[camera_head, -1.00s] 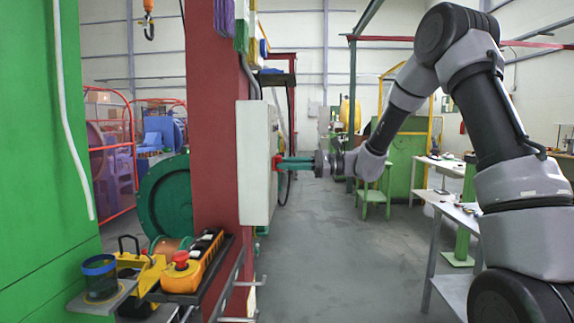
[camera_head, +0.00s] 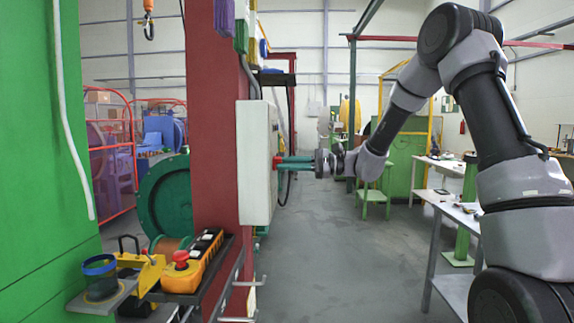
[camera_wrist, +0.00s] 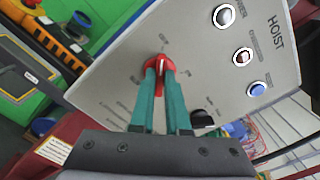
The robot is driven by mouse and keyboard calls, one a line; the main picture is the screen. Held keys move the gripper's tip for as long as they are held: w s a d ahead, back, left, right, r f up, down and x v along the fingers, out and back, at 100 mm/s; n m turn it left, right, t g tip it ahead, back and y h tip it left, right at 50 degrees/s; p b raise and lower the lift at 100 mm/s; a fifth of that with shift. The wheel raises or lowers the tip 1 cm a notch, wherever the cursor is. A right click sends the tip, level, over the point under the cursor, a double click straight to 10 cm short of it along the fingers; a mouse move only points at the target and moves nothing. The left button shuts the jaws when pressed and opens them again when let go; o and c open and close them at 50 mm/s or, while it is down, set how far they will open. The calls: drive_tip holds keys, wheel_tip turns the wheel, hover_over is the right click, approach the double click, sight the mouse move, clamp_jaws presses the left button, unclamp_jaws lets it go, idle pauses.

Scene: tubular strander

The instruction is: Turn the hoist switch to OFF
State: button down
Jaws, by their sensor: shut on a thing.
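The hoist switch is a red rotary knob (camera_wrist: 157,66) on the face of a light grey box marked HOIST. The hoist box (camera_head: 256,165) is seen nearly edge-on in the head view, and its panel (camera_wrist: 190,60) is tilted in the wrist view. My gripper (camera_wrist: 160,76) has green fingers closed on the red knob, one on each side. It also shows at the box face in the head view (camera_head: 278,162). A white line on the knob is visible between the fingertips. The small labels around the knob are too blurred to read.
The box hangs on a red column (camera_head: 214,110). A yellow pendant (camera_head: 190,265) lies on a shelf below left. The grey floor right of the box is clear.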

drive_tip(key=c, duration=0.9)
unclamp_jaws()
drive_tip(key=d, duration=1.1)
drive_tip(key=shift+s, duration=0.15)
drive_tip(key=s+d+r+n+h, duration=0.15)
drive_tip(key=s+n+h, duration=0.25)
drive_tip(key=s+h, duration=0.75)
drive_tip(key=s+d+r+t+h, duration=0.1)
drive_tip(key=s+d+t+h, duration=0.1)
drive_tip(key=s+d, duration=0.5)
drive_tip(key=s+d+r+n+t+h, duration=0.1)
drive_tip(key=s+d+t+h, duration=0.1)
drive_tip(key=s+d+t, duration=0.2)
drive_tip(key=s+d, duration=0.3)
drive_tip(key=s, duration=0.1)
drive_tip(key=shift+r+t, duration=0.3)
